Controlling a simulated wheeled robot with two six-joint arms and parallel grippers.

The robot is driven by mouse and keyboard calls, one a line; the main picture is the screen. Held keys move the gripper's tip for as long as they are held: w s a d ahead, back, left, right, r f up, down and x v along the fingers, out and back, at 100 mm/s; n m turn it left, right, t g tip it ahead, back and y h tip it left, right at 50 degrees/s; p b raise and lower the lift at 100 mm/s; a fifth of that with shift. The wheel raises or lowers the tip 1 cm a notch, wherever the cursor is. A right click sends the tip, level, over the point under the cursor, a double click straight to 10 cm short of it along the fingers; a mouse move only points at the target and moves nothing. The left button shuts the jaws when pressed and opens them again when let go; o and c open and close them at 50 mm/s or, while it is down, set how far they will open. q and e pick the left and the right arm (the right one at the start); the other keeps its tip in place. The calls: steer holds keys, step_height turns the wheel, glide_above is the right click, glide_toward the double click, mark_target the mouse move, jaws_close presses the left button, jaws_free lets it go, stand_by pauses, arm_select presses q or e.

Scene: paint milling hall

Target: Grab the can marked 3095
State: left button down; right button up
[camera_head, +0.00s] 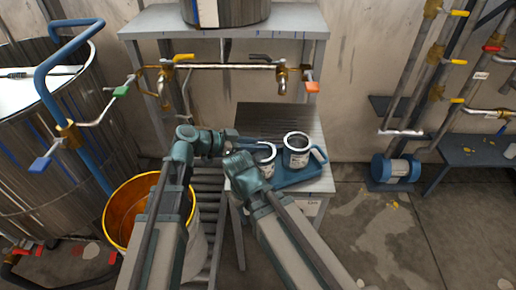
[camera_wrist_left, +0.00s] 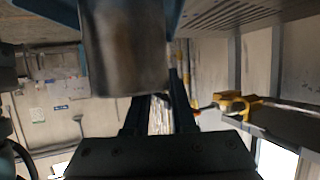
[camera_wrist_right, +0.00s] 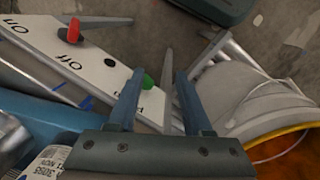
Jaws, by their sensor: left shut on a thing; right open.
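Two metal cans with open tops and pale labels are at the blue tray: the left can (camera_head: 264,154) and the right can (camera_head: 297,151). My left gripper (camera_head: 237,141) reaches in at the left can and is shut. In the left wrist view a grey metal can (camera_wrist_left: 124,45) fills the top, by the fingers (camera_wrist_left: 160,103); the exact grip is unclear. A label reading 3095 (camera_wrist_right: 45,163) shows upside down at the lower left in the right wrist view. I cannot tell surely which can bears it. My right gripper (camera_wrist_right: 158,85) is open and empty.
The blue tray (camera_head: 314,172) lies on a small grey table (camera_head: 275,116). An orange-lined bucket (camera_head: 118,225) stands left of it. Pipes with coloured valves (camera_head: 220,66) run behind. A panel marked On and Off (camera_wrist_right: 85,58) is near my right gripper.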

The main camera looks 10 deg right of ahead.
step_height(320, 180, up, 10)
steer(key=p, duration=0.9)
steer(key=shift+f, duration=0.15)
